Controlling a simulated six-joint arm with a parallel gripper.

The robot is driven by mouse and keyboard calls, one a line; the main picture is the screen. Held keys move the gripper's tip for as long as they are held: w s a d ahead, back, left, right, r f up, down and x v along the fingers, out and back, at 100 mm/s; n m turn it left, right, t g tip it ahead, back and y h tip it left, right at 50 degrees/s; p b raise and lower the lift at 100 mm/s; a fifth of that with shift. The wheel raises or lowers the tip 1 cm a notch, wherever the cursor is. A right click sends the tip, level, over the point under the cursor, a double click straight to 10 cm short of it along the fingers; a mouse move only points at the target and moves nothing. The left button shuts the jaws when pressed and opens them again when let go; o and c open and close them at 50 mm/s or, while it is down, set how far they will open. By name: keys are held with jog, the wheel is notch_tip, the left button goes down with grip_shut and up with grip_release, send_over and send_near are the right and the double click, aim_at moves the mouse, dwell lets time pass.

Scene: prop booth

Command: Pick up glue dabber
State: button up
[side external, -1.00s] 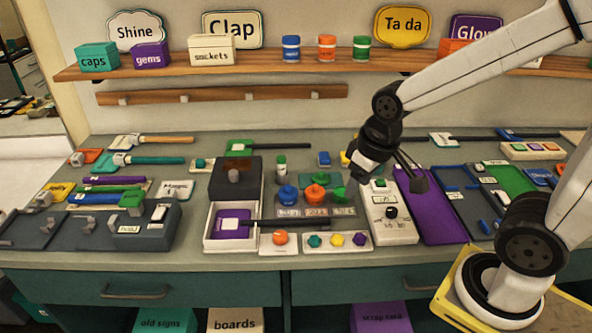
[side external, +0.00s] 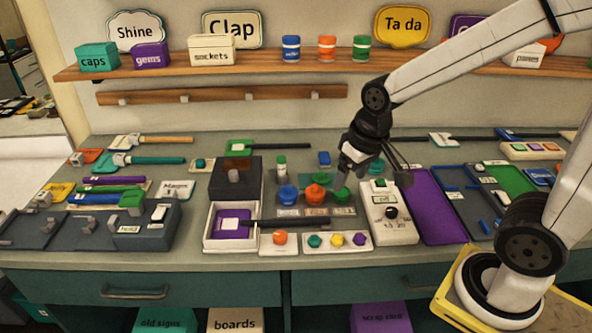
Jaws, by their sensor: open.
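No thing in view is labelled as the glue dabber, and I cannot tell for certain which it is. A small white bottle with a green cap (side external: 281,167) stands upright behind the coloured knobbed pieces. A blue piece (side external: 288,195), an orange piece (side external: 316,194) and a green piece (side external: 342,195) sit in a row on a grey holder. My gripper (side external: 372,176) is open and empty, above the bench right of the bottle. Its left finger comes close to the green piece in the picture and partly covers the area behind it.
A dark block (side external: 235,180) stands left of the bottle. A white open box (side external: 209,235) holds a purple piece, with a dark-handled tool across it. A white control box (side external: 391,222) and a purple tray (side external: 435,215) lie on the right. A wooden shelf (side external: 260,66) runs along the wall.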

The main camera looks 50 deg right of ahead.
jog(key=w+d+m, duration=0.2)
jog(key=w+m, duration=0.4)
jog(key=w, duration=0.2)
jog(key=m+y, duration=0.4)
jog(key=m, duration=1.2)
send_over(283, 157)
jog(key=s+d, duration=0.1)
jog(key=s, duration=0.1)
notch_tip(283, 157, down, 8)
jog(key=shift+w+f, duration=0.1)
jog(key=shift+f, duration=0.05)
jog(key=shift+w+d+f+m, duration=0.3)
jog(key=shift+w+d+f, duration=0.1)
jog(key=shift+x, duration=3.85)
grip_shut()
